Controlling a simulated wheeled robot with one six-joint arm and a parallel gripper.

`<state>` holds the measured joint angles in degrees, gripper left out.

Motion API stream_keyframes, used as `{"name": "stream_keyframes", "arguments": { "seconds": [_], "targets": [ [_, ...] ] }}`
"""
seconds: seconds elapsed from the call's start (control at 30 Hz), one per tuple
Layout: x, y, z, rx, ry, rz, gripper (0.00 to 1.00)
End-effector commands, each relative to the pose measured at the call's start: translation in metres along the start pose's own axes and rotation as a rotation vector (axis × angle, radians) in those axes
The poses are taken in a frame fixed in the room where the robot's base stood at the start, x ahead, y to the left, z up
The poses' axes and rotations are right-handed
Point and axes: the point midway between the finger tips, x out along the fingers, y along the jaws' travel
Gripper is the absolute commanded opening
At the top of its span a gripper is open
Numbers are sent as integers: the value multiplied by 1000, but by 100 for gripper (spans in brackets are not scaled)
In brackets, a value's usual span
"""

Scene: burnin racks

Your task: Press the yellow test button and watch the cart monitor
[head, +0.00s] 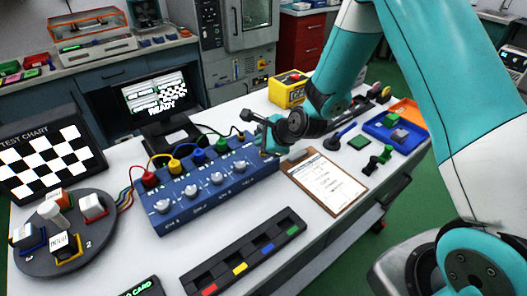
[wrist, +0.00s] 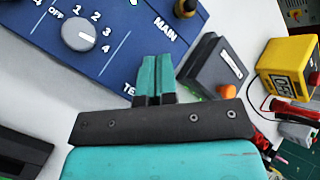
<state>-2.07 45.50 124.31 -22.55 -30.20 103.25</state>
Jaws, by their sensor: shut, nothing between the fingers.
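The blue panel (head: 205,190) has white knobs along its front and coloured plugs along its back. My gripper (head: 268,147) is at the panel's right end, shut and empty. In the wrist view its closed fingertips (wrist: 155,62) lie over the panel's edge, beside a partly covered label starting "TE". The yellow test button is not visible; the fingers may hide it. I cannot tell whether the fingertips touch the panel. A monitor (head: 152,97) behind the panel shows a checkered pattern and the word "READY".
A clipboard (head: 325,181) lies right of the panel. A yellow box (head: 287,90) with a red top part stands behind my arm. A black strip with coloured marks (head: 243,257) lies in front. A test chart (head: 42,152) and round tray (head: 100,235) are left.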

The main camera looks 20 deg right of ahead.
Motion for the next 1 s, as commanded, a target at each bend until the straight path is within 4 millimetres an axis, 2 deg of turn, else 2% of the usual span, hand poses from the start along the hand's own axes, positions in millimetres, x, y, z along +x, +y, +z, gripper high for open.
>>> {"name": "stream_keyframes", "arguments": {
  "seconds": [0.73, 1.0],
  "targets": [
    [0, 0, 0, 0, 0, 0, 0],
    [6, 5, -4, 0, 0, 0, 0]
  ]
}}
